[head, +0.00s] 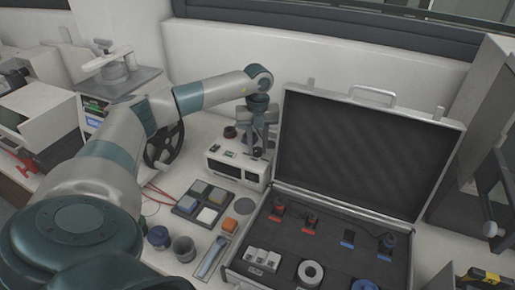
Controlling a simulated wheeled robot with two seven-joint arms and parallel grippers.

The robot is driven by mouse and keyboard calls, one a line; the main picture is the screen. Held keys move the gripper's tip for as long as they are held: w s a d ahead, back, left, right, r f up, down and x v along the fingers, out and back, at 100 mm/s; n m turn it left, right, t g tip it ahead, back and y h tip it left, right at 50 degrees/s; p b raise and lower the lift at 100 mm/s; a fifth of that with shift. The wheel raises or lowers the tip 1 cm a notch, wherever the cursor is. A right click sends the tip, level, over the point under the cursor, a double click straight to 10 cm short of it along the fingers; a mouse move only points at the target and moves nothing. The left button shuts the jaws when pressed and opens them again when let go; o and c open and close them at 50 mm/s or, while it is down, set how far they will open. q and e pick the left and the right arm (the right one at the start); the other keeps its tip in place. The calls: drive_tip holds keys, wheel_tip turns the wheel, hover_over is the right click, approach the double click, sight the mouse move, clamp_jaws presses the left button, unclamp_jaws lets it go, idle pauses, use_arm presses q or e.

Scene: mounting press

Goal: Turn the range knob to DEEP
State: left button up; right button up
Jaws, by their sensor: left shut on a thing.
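The white instrument box (236,174) stands left of the open case, with a small display and sockets on its front. My left gripper (258,150) points down at the right end of the box and is shut on what looks like the range knob. The fingers hide the knob, so its pointer and the DEEP mark cannot be read. A second dark round part (230,132) sits at the back left of the box. My right gripper is not in view.
An open case (235,268) with raised lid holds several plugs and rings at right. A dark handwheel (153,152) is left.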

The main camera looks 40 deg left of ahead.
use_arm(q)
drive_tip(key=m+b, duration=0.2)
drive_tip(key=m, duration=0.2)
drive_tip(key=shift+f+b, duration=0.1)
drive_tip(key=shift+b, duration=0.25)
drive_tip(key=m+b, duration=0.2)
drive_tip(key=m, duration=0.2)
drive_tip(key=shift+r+m, duration=0.2)
drive_tip(key=shift+m, duration=0.7)
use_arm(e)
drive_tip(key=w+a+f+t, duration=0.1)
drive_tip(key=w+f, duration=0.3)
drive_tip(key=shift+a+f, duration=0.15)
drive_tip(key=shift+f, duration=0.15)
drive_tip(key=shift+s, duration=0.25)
use_arm(q)
drive_tip(key=o, duration=1.1)
drive_tip(key=shift+c, duration=0.2)
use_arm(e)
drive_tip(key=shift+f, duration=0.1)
